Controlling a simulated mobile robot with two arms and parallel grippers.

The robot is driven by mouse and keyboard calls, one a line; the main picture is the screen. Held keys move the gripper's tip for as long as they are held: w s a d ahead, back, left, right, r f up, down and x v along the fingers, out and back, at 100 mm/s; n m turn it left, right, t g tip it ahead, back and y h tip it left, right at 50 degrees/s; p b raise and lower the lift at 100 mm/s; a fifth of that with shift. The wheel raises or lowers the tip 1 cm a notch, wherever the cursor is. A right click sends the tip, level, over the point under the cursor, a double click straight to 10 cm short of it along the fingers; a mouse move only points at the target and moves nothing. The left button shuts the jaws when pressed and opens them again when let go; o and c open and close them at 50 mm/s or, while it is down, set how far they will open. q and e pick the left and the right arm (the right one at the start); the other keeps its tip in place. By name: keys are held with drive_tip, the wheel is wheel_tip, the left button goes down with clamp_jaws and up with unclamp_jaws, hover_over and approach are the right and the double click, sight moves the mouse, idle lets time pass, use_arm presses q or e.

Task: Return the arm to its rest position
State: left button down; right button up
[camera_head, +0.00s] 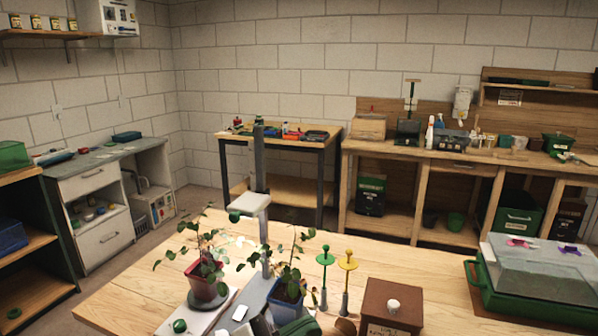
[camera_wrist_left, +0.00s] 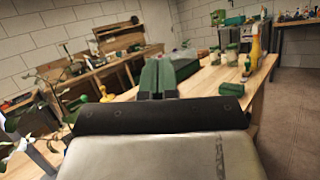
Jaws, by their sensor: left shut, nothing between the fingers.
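My left gripper (camera_head: 297,326) shows as a dark green shape at the bottom edge of the head view, beside the blue pot. In the left wrist view its green fingers (camera_wrist_left: 165,74) are together with nothing between them. They point out over the wooden table (camera_head: 140,290). Most of the left arm is out of the head view. My right gripper is in neither view.
A plant in a red pot (camera_head: 206,278) and one in a blue pot (camera_head: 287,303) stand near the gripper. A grey post (camera_head: 263,180), green and yellow tools (camera_head: 348,263), a brown box (camera_head: 392,306) and a clear-lidded green tray (camera_head: 535,268) are close by.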

use_arm(q)
drive_tip(key=w+a+f+n+t+y, duration=0.25)
drive_tip(key=a+n+t+y, duration=0.45)
drive_tip(key=n, duration=0.7)
drive_tip(key=w+a+f+n+t+y, duration=0.1)
drive_tip(key=a+f+n+t+y, duration=0.3)
drive_tip(key=n+y, duration=0.8)
drive_tip(key=s+a+f+n+g+y, duration=0.2)
drive_tip(key=s+a+f+n+g, duration=0.2)
drive_tip(key=a+f+n, duration=0.65)
drive_tip(key=s+f+n+g, duration=0.5)
drive_tip(key=s+n+g, duration=0.15)
drive_tip(key=s, duration=0.25)
drive_tip(key=s+f+n+g, duration=0.5)
drive_tip(key=s+n+g, duration=0.15)
drive_tip(key=s, duration=0.25)
drive_tip(key=s+f+p+x, duration=0.1)
drive_tip(key=s+x, duration=0.2)
drive_tip(key=x, duration=0.9)
drive_tip(key=s+x, duration=0.2)
drive_tip(key=x, duration=1)
drive_tip(key=s+a+f+g+p, duration=0.1)
drive_tip(key=s+a+f, duration=0.1)
drive_tip(key=s+f, duration=1.3)
drive_tip(key=shift+s+a, duration=0.4)
drive_tip(key=shift+s, duration=0.45)
